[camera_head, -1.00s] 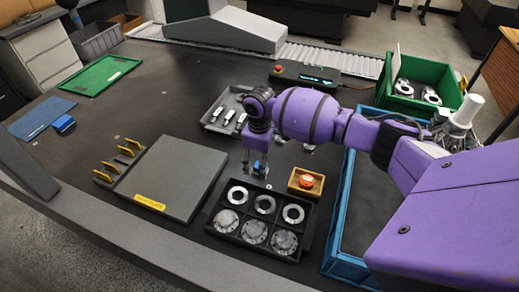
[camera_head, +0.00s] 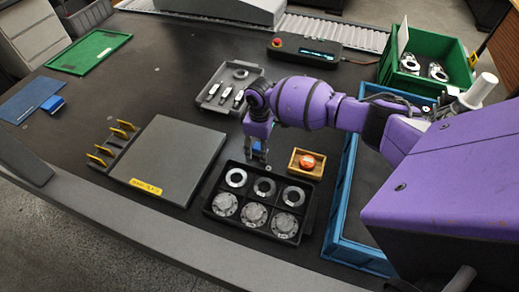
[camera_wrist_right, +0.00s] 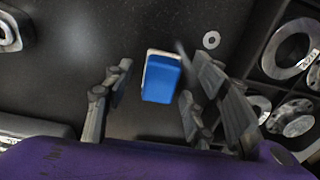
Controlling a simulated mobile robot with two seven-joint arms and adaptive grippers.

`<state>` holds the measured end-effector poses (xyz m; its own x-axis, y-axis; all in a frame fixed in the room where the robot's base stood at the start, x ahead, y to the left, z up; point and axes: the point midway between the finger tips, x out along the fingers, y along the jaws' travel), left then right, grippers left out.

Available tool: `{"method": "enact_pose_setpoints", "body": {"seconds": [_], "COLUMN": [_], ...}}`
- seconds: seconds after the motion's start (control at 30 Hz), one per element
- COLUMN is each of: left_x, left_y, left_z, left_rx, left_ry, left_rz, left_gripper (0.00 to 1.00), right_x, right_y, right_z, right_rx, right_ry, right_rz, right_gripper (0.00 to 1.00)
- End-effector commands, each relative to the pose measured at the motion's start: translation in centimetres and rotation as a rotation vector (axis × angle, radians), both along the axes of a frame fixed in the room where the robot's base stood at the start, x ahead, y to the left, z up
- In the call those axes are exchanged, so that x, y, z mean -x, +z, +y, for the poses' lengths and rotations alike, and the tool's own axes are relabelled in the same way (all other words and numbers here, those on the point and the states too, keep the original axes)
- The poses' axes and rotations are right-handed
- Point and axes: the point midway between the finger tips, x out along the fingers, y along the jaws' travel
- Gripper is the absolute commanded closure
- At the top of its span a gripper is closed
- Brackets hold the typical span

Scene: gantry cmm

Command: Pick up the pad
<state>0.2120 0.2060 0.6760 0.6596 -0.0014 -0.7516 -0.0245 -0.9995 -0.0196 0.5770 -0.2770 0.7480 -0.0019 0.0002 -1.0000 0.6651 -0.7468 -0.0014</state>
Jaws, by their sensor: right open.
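A small blue pad with a pale layer along its far edge (camera_wrist_right: 161,78) lies on the dark table in the right wrist view. In the head view it is partly hidden, showing as a bit of blue (camera_head: 257,147) behind my right gripper's fingers. My right gripper (camera_head: 258,157) points down over it, left of the small wooden tray. Its fingers are open, one on each side of the pad, with gaps visible in the wrist view. A similar blue block (camera_head: 53,104) lies by the blue mat at the far left. My left gripper is not in view.
A black compartment tray (camera_head: 208,203) of metal rings and discs stands just in front. A wooden tray (camera_head: 319,172) with an orange-red button is to the right, beside a blue crate (camera_head: 343,190). A grey plate (camera_head: 172,165) lies left; a grey parts tray (camera_head: 209,98) stands behind.

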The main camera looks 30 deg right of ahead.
Motion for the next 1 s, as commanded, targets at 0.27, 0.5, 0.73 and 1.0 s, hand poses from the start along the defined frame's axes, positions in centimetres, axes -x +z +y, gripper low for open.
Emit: {"method": "enact_pose_setpoints", "body": {"seconds": [0.27,0.5,0.73,1.0], "left_x": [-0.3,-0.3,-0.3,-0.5], "left_y": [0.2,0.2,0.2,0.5], "left_z": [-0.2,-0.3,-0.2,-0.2], "left_rx": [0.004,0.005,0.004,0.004], "left_ry": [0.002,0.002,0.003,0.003], "left_rz": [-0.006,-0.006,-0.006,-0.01], "left_gripper": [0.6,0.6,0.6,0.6], "right_x": [-0.1,-0.1,-0.1,-0.2], "right_y": [0.0,0.0,0.1,1.4], "right_z": [0.0,0.0,0.0,0.0], "right_rx": [0.0,0.0,0.0,-0.001], "right_ry": [0.0,0.0,0.0,0.001], "right_rz": [-0.001,-0.001,-0.001,-0.004], "right_gripper": [0.56,0.88,0.95,0.95]}}
